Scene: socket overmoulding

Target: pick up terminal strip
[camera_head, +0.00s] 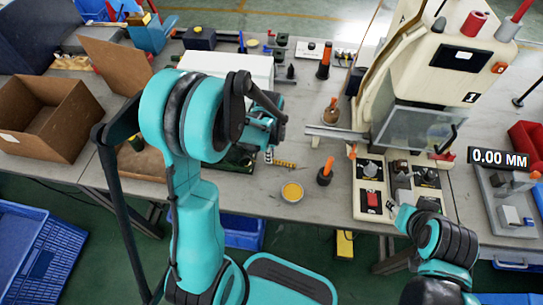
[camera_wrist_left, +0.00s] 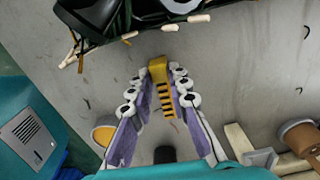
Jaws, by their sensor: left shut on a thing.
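The terminal strip is yellow with a row of black marks. In the left wrist view the strip (camera_wrist_left: 158,72) lies lengthwise between the two purple-padded fingers of my left gripper (camera_wrist_left: 160,92). The gripper is shut on it, with the yellow end sticking out past the fingertips. In the head view the strip (camera_head: 284,164) shows small at my left gripper (camera_head: 269,154), over the grey table. Whether the strip touches the table is hard to tell.
A yellow-filled round dish (camera_head: 292,192) and an orange-handled tool (camera_head: 326,171) stand close by to the right. A dark green tray (camera_head: 238,160) is just left of the gripper. A cream machine (camera_head: 425,100) stands on the right. Cardboard boxes (camera_head: 50,118) stand at left.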

